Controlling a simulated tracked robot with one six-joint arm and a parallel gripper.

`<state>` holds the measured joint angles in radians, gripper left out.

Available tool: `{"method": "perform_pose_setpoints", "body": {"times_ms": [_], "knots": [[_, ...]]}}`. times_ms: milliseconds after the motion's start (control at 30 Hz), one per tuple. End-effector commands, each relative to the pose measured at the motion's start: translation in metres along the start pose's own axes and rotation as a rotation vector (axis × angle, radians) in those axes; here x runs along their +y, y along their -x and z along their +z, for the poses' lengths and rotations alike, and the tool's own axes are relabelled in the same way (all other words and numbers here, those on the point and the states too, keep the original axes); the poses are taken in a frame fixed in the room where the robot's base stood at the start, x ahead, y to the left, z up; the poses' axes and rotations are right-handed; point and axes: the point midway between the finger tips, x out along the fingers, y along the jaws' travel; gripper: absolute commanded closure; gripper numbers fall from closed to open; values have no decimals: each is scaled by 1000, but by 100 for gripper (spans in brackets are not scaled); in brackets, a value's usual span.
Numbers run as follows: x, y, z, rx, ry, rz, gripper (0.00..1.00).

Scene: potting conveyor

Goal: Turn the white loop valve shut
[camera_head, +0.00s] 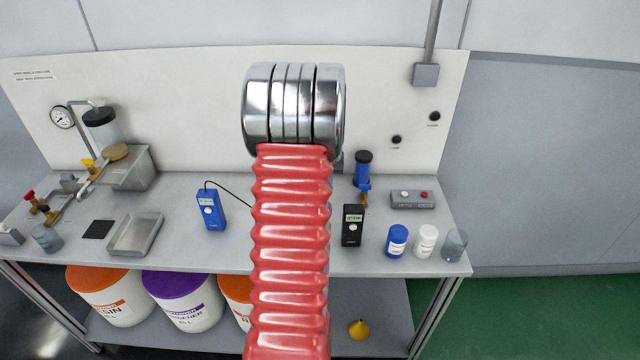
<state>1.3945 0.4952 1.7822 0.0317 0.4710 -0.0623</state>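Small valves sit on the brass and grey pipework at the left end of the bench. One has a red handle (30,196) and one has a yellow handle (88,164). A pale grey-white piece (69,181) sits between them; it is too small to tell whether it is the white loop valve or how its handle is turned. My gripper is not in view. My arm's red bellows and metal joint fill the middle of the picture and hide part of the bench.
A gauge (62,117) and clear vessel (105,130) stand at left. Drums (188,303) are below.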

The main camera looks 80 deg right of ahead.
Motion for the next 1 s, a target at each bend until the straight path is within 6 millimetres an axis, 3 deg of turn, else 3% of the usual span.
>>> {"method": "perform_pose_setpoints", "body": {"times_ms": [433, 467, 500, 733, 1000], "knots": [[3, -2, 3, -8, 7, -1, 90], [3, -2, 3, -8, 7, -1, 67], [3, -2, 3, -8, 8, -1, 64], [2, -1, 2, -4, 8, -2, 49], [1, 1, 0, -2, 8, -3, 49]]}}
